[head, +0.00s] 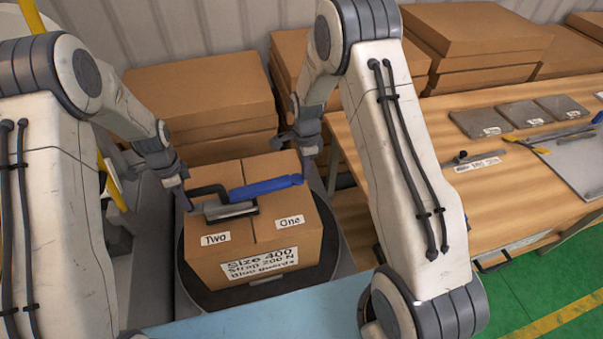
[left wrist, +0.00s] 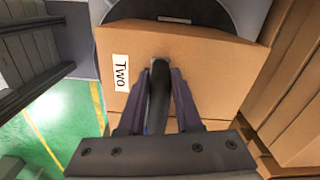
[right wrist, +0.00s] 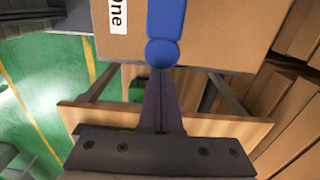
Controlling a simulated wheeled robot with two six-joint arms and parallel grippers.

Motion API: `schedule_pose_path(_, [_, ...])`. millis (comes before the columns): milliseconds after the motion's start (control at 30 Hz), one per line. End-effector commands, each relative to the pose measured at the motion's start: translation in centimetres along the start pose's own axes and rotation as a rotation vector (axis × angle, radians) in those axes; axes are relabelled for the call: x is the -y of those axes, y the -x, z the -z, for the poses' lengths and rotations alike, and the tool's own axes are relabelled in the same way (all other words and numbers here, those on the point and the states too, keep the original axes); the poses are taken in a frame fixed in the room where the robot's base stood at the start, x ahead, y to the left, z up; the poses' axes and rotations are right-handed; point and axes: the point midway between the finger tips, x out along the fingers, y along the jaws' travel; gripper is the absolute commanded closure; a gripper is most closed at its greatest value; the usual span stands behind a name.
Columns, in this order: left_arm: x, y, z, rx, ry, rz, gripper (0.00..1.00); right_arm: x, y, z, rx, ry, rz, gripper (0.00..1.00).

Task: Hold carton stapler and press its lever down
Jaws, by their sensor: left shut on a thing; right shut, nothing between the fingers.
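The carton stapler (head: 231,209) lies on top of a cardboard carton (head: 261,236) labelled "Two" and "One". It has a black handle, a grey metal base and a blue lever (head: 266,188) pointing right. My left gripper (head: 181,203) is shut on the stapler's black handle, which also shows between the fingers in the left wrist view (left wrist: 159,95). My right gripper (head: 305,176) is shut and empty at the right end of the lever. In the right wrist view its joined fingertips (right wrist: 160,75) are at the lever's rounded blue end (right wrist: 162,52); I cannot tell if they touch.
The carton stands on a dark round turntable (head: 205,299). Stacks of flat cardboard (head: 205,95) stand behind. A wooden table (head: 500,185) on the right holds grey plates (head: 530,114) and tools. A light blue surface (head: 270,323) lies in front.

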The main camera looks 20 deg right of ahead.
Motion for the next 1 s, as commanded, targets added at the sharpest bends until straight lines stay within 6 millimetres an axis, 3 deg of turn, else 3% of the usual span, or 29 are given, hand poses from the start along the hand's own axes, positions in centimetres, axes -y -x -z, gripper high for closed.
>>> schedule_pose_path(200, [-0.1, 0.0, 0.1, 0.001, -0.002, -0.002, 1.00, 0.1, 5.3, 1.6, 0.000, -0.003, 0.007, 1.00])
schedule_pose_path(400, [-0.1, 0.1, 0.2, 0.000, -0.004, -0.001, 1.00, 0.1, 8.8, 2.6, 0.000, -0.003, 0.007, 1.00])
schedule_pose_path(600, [0.0, 0.1, 0.2, -0.001, -0.004, -0.001, 1.00, 0.1, 10.2, 3.0, 0.000, -0.001, 0.004, 1.00])
schedule_pose_path(1000, [0.0, 0.2, 0.2, -0.001, -0.003, 0.001, 1.00, 0.1, 10.3, 3.0, 0.000, 0.000, 0.004, 1.00])
